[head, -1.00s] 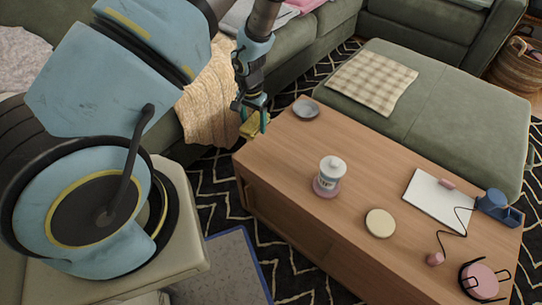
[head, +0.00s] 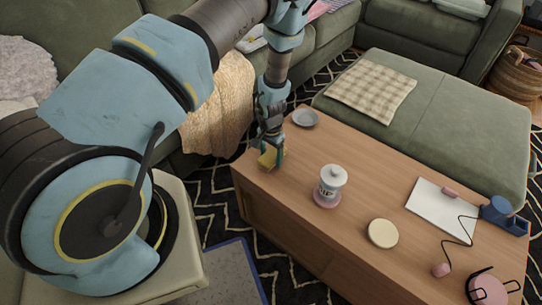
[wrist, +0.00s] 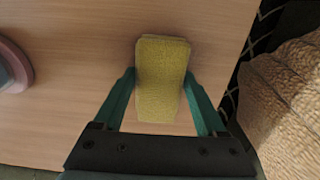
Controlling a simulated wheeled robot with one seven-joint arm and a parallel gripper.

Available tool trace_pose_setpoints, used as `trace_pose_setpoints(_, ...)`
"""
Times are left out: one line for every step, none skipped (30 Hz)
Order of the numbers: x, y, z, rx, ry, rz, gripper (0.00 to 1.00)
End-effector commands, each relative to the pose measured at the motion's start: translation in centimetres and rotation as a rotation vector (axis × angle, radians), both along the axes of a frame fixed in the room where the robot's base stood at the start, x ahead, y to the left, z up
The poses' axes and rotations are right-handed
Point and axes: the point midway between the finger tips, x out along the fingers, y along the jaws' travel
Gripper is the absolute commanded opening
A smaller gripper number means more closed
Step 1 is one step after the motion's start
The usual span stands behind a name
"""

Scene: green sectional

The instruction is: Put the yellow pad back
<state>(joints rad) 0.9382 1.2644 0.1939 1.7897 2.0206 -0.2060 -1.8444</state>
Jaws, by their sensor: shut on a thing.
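The yellow pad (head: 267,158) is a small, rounded rectangular block. My gripper (head: 271,150) is shut on it, above the left end of the wooden coffee table (head: 300,160). In the wrist view the pad (wrist: 162,75) sits between the two green fingers of my gripper (wrist: 162,90), one on each long side. Table wood shows all around the pad there. I cannot tell whether the pad touches the tabletop.
A grey dish (head: 305,118) lies behind the gripper. A white lidded jar (head: 332,181) stands on a pink coaster (head: 328,201) to the right. Further right are a cream disc (head: 383,233), a white notepad (head: 441,207) and a blue holder (head: 500,212). Bare wood lies between pad and jar.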

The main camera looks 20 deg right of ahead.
Motion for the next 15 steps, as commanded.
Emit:
trace_pose_setpoints(0.04, -0.01, -0.17, -0.001, 0.0, 0.0, 0.29)
trace_pose_setpoints(0.05, -0.03, -0.16, -0.001, 0.0, 0.0, 0.29)
trace_pose_setpoints(0.05, -0.04, -0.12, -0.001, 0.0, 0.0, 0.29)
trace_pose_setpoints(0.04, -0.03, -0.11, -0.001, 0.0, 0.0, 0.29)
trace_pose_setpoints(0.04, -0.03, -0.12, -0.001, 0.0, 0.0, 0.29)
trace_pose_setpoints(0.04, -0.03, -0.12, -0.001, 0.0, 0.0, 0.29)
trace_pose_setpoints(0.03, -0.03, -0.13, -0.001, 0.0, 0.0, 0.29)
trace_pose_setpoints(0.02, -0.02, -0.18, -0.001, 0.0, 0.0, 0.29)
trace_pose_setpoints(0.01, -0.02, -0.29, 0.0, 0.0, 0.0, 0.29)
trace_pose_setpoints(0.01, -0.02, -0.4, 0.0, 0.0, 0.001, 0.29)
trace_pose_setpoints(0.0, -0.02, -0.49, 0.0, 0.0, 0.001, 0.29)
trace_pose_setpoints(0.01, -0.04, -0.39, -0.001, 0.0, 0.001, 0.78)
trace_pose_setpoints(0.01, -0.03, -0.38, -0.001, 0.0, 0.001, 0.82)
trace_pose_setpoints(0.01, -0.03, -0.38, -0.001, 0.0, 0.001, 0.85)
trace_pose_setpoints(0.01, -0.03, -0.38, -0.001, 0.0, 0.001, 0.9)
